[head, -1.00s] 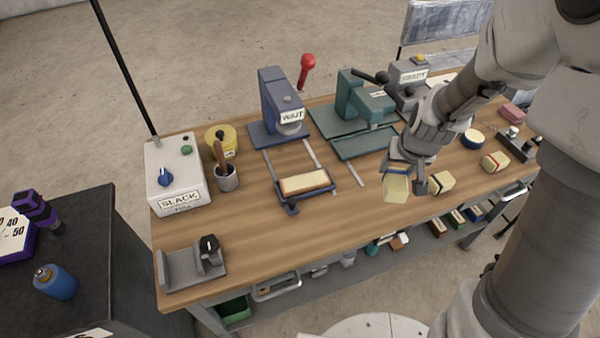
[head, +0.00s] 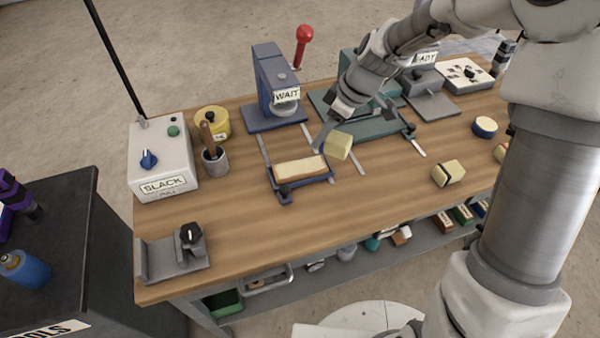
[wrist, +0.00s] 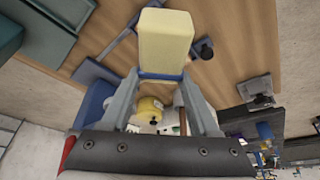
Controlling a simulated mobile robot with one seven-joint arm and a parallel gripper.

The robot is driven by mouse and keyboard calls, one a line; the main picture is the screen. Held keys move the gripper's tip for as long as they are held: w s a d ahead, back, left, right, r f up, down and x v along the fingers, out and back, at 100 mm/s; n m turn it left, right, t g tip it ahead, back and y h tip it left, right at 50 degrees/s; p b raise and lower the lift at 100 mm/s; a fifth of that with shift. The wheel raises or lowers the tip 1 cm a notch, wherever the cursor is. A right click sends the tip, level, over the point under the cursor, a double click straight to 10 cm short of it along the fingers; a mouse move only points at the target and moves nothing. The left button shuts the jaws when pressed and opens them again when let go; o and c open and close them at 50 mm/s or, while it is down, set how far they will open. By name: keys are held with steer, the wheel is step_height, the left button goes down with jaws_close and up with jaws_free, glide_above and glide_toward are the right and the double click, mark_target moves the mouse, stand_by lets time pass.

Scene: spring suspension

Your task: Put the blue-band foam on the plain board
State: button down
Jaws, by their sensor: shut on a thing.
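My gripper (head: 330,122) is shut on a pale yellow foam block (head: 338,146) and holds it in the air just right of the blue press's tray. In the wrist view the foam (wrist: 166,42) sits between the fingers, with a blue band (wrist: 162,76) showing at its gripped end. A plain light-wood board (head: 300,167) lies on the blue sliding tray (head: 284,188) in front of the blue press. The foam and the board are apart. In the wrist view the foam hides the board.
The blue press (head: 275,88) is labelled WAIT; a teal press (head: 362,85) stands behind my arm. A dark-banded foam (head: 448,174) lies on the bench at right. A brush cup (head: 215,160) and SLACK box (head: 163,160) stand left.

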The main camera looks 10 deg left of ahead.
steer(key=a+n+g+b, duration=0.3)
steer(key=a+n, duration=0.4)
steer(key=n+b, duration=0.2)
glide_above(283, 171)
steer(key=d, duration=0.2)
steer(key=f, duration=0.8)
steer(key=shift+w+f, duration=0.4)
steer(key=shift+f, duration=0.1)
steer(key=shift+c, duration=0.7)
jaws_free()
